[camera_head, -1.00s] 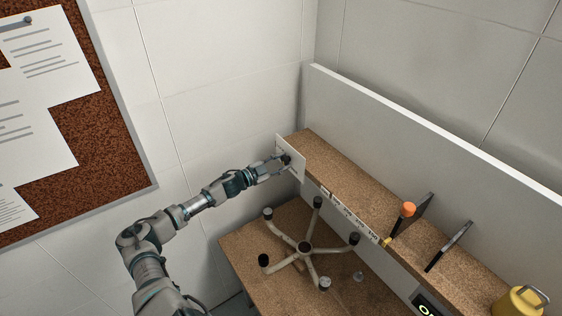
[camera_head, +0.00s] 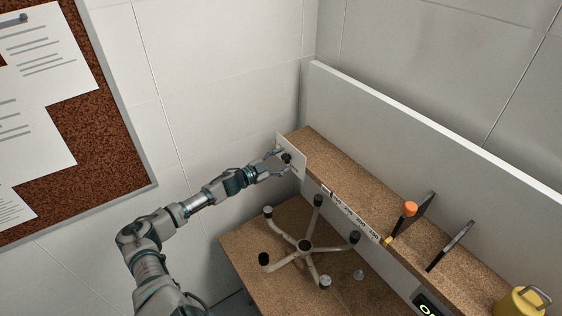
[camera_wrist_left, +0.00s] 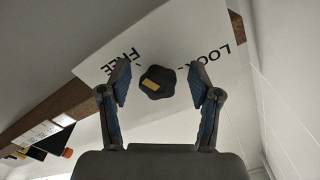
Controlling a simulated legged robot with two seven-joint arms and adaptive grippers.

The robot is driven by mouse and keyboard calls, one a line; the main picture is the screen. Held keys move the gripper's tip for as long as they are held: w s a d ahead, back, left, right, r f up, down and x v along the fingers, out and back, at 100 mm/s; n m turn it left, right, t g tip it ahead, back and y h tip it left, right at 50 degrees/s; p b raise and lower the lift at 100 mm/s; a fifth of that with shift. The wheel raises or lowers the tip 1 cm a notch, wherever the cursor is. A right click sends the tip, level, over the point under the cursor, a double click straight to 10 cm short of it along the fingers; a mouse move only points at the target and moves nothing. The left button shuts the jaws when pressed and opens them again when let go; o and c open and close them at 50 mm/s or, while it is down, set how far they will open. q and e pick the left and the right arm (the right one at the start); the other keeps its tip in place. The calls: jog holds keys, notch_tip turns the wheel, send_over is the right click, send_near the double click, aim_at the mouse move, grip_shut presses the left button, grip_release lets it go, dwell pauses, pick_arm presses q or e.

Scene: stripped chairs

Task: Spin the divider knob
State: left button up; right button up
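The divider knob (camera_wrist_left: 157,82) is dark and lobed, with a yellow mark on its face. It sits on a white panel (camera_wrist_left: 185,45) lettered LOCK and FREE. In the head view the knob (camera_head: 287,158) is small, on the upright white plate at the far left end of the bench shelf. My left gripper (camera_head: 280,162) is at the plate. In the wrist view its two fingers (camera_wrist_left: 160,84) are open, one on each side of the knob, with visible gaps between them and it. My right gripper is not in view.
A cork shelf (camera_head: 340,180) runs along a low white partition (camera_head: 430,130). It carries an orange-topped tool (camera_head: 410,209), dark upright plates (camera_head: 450,246) and a yellow weight (camera_head: 522,302). Below, a five-armed chair base (camera_head: 305,246) lies on the cork bench. A cork noticeboard (camera_head: 115,130) hangs at left.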

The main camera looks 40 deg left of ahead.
pick_arm(q)
jog(key=shift+s, duration=0.2)
jog(key=shift+s+a, duration=0.1)
jog(key=shift+s, duration=0.45)
jog(key=v, duration=1)
jog(key=shift+s+a, duration=0.2)
